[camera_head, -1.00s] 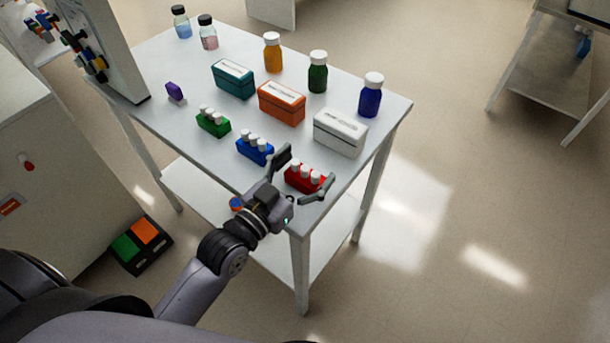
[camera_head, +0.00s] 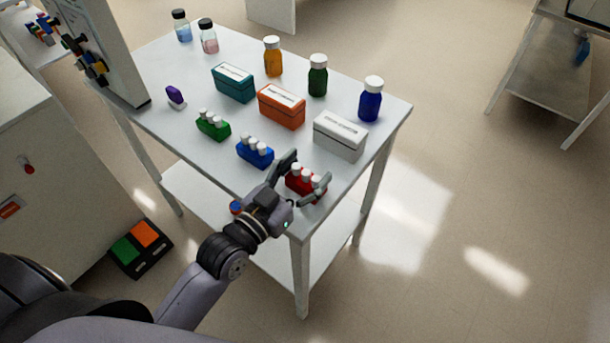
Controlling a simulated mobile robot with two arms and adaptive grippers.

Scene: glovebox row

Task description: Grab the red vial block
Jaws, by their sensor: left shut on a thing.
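The red vial block (camera_head: 304,184), with several white-capped vials on top, is at the front right corner of the white table (camera_head: 185,140). My left gripper (camera_head: 304,180) reaches in from the front left and is shut on the red vial block, one finger on its left side and one on its right. The block looks upright and at table level; I cannot tell whether its underside touches the table. My right gripper is not in view.
A blue vial block (camera_head: 255,153) is close to the left finger. A green vial block (camera_head: 212,126) is farther left. White (camera_head: 340,138), orange (camera_head: 281,108) and teal (camera_head: 233,84) boxes stand behind. Bottles, including a blue one (camera_head: 370,103), line the back.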

